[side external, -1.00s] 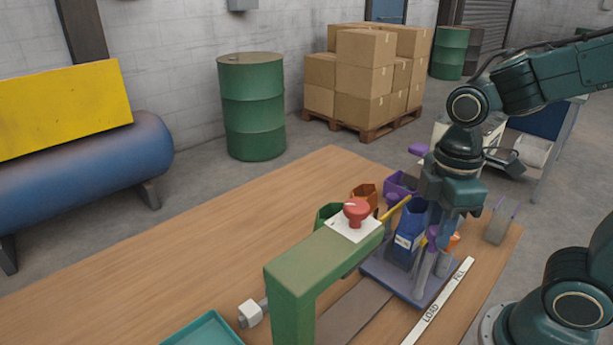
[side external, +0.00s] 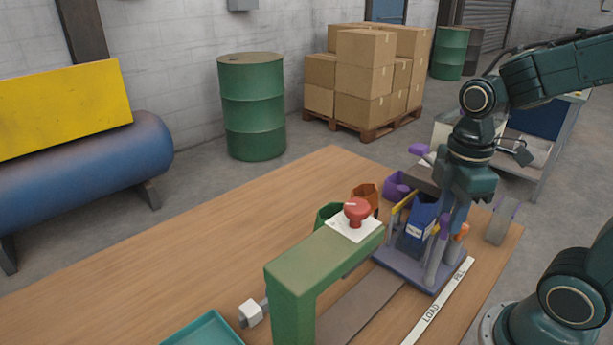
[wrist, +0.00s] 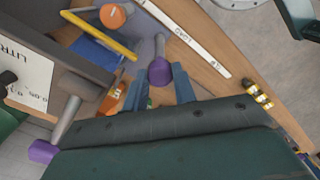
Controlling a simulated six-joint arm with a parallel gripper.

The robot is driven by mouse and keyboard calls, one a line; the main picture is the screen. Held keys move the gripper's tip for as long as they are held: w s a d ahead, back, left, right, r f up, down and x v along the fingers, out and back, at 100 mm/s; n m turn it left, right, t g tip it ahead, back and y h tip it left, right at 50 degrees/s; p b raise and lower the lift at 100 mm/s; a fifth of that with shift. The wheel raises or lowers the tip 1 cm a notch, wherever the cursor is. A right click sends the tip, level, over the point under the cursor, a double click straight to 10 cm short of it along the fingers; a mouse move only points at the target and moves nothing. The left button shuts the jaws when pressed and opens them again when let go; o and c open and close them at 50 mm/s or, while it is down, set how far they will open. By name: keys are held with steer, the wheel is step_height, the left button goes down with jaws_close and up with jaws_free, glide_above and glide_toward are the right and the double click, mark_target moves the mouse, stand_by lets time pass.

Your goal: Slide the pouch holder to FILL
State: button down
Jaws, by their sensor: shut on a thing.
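The pouch holder (side external: 408,272) is a purple-grey base with upright posts and a blue pouch (side external: 417,226) standing in it. It sits at the far end of the dark track, beside the white strip (side external: 441,300) marked LOAD nearer and FILL farther. My gripper (side external: 446,222) is above the holder's right side, shut on a purple-topped post. In the wrist view the purple knob (wrist: 160,71) lies between my blue fingertips (wrist: 160,86). The pouch also shows in the wrist view (wrist: 92,55). My gripper partly hides the holder's back in the side view.
A green arm frame with a red button (side external: 357,211) stands left of the holder. Green, orange and purple bins (side external: 396,186) stand behind. A teal tray (side external: 205,331) is at the front. The table's left part is clear.

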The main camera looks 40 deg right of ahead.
steer(key=shift+w+d+r, duration=0.1)
steer(key=shift+d, duration=0.15)
steer(key=c, duration=1.4)
jaws_free()
steer(key=shift+c, duration=0.2)
steer(key=o, duration=0.3)
step_height(320, 180, up, 14)
steer(key=shift+f, duration=0.15)
steer(key=shift+a, duration=0.1)
